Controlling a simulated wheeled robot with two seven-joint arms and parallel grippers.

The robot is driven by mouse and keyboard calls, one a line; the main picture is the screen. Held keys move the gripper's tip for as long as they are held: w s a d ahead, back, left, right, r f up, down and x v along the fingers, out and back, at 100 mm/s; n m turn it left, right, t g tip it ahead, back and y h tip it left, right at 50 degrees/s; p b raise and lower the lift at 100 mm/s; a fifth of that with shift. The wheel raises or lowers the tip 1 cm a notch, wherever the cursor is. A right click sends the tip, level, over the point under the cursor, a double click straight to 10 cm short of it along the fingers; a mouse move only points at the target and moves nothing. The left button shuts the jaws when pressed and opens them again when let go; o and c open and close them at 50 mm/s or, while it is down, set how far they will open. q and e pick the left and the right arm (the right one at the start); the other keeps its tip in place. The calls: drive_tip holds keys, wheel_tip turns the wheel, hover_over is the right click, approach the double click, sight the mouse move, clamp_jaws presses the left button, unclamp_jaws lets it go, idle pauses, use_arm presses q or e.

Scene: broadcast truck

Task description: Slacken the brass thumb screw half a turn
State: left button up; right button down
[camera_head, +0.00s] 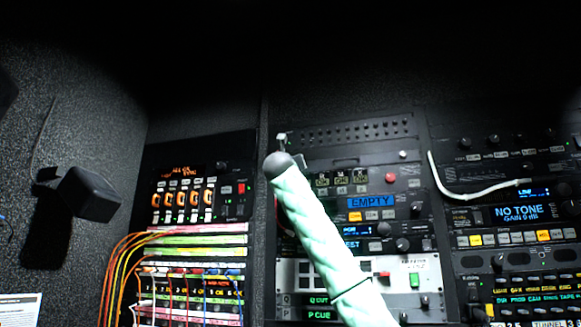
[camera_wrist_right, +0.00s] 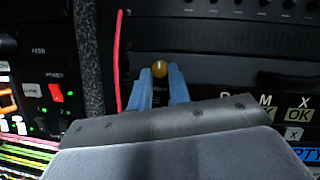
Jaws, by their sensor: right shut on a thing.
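The brass thumb screw (camera_wrist_right: 160,68) shows as a small round golden head on a dark rack panel in the right wrist view. My right gripper (camera_wrist_right: 160,82) has its two blue fingers closed on it, one on each side. In the head view my right arm, in a pale green sleeve, reaches up to the top left corner of the middle rack, and its grey wrist end hides the screw. My left gripper is in neither view.
A red cable (camera_wrist_right: 117,60) hangs just left of the fingers. The middle rack has a blue EMPTY display (camera_head: 370,202) and several knobs. Orange patch cables (camera_head: 118,262) bunch at the left rack. A white cable (camera_head: 470,193) loops at the right. A black box (camera_head: 90,192) sits on the left wall.

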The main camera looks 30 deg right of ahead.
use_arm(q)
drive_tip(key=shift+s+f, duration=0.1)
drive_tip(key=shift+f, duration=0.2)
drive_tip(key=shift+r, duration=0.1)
use_arm(e)
drive_tip(key=c, duration=1.3)
unclamp_jaws()
drive_tip(key=shift+w, duration=0.1)
use_arm(q)
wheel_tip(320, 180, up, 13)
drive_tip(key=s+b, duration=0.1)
drive_tip(key=b, duration=0.2)
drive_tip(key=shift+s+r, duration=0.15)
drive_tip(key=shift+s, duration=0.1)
use_arm(e)
drive_tip(key=v, duration=0.7)
drive_tip(key=shift+s+a+f, duration=0.2)
drive_tip(key=shift+s, duration=0.1)
